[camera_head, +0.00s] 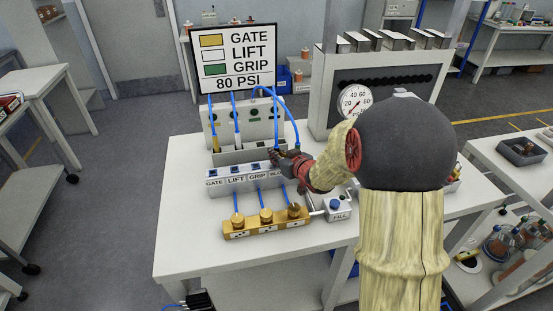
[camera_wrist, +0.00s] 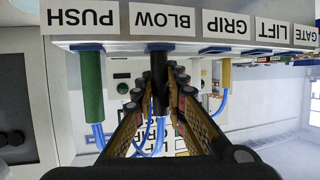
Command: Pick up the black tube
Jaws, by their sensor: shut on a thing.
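The black tube (camera_wrist: 160,80) stands upright at the BLOW label in the upside-down wrist view, its end meeting the labelled block. My gripper (camera_wrist: 161,92) has a finger on each side of the tube and is shut on it. In the head view my gripper (camera_head: 287,157) is at the right end of the labelled grey block (camera_head: 236,181). There the black tube is mostly hidden by my gripper.
A green tube (camera_wrist: 91,85) and a yellow tube (camera_wrist: 225,74) stand on either side of my gripper. Blue hoses (camera_head: 265,90) loop close above it. A brass manifold (camera_head: 266,222) is in front, and a sign (camera_head: 234,58) stands behind.

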